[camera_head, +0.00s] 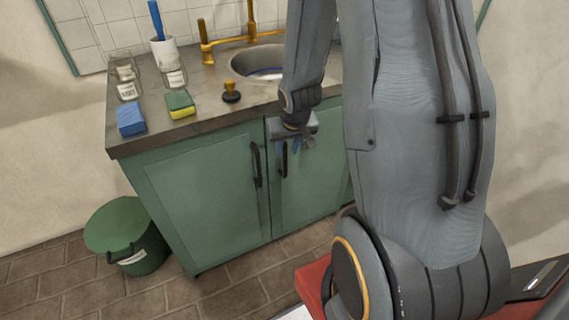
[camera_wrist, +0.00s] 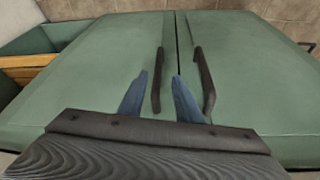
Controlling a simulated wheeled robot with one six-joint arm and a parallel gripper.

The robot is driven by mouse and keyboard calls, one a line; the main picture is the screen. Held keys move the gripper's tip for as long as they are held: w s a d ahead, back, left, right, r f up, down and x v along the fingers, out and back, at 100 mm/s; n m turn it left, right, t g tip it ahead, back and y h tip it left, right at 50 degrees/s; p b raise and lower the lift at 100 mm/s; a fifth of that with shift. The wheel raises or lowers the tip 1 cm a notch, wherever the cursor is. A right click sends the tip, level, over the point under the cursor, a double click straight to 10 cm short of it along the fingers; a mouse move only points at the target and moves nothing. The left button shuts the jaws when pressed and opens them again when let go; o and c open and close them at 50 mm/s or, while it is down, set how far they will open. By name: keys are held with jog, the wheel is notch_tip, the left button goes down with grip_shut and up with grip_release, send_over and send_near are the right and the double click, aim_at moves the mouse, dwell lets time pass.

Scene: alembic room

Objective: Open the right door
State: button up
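The green right door (camera_head: 312,170) of the cabinet is closed, with a dark vertical handle (camera_head: 284,159) near its inner edge. My gripper (camera_head: 297,145) is in front of this door, close to the top of the handle. The wrist view looks inverted, with the floor at the top, so the right door (camera_wrist: 100,65) is on its left. There, my gripper's blue fingers (camera_wrist: 160,76) are spread apart, and the right door's handle (camera_wrist: 157,82) appears between them. I cannot tell whether the fingers reach around the handle or stop in front of it.
The closed left door (camera_head: 205,195) has its own handle (camera_head: 256,166) close beside the right one. The countertop (camera_head: 215,110) holds a sponge (camera_head: 180,104), a blue block (camera_head: 131,119) and jars. A green bin (camera_head: 125,238) stands at the left. Tiled floor before the cabinet is clear.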

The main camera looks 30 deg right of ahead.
aim_at(286, 157)
jog(key=shift+w+d+f, duration=0.3)
jog(key=shift+w+f, duration=0.1)
jog(key=shift+f, duration=0.3)
jog(key=shift+b+x, duration=0.55)
jog(key=shift+x, duration=3)
jog(key=shift+c, duration=0.3)
grip_shut()
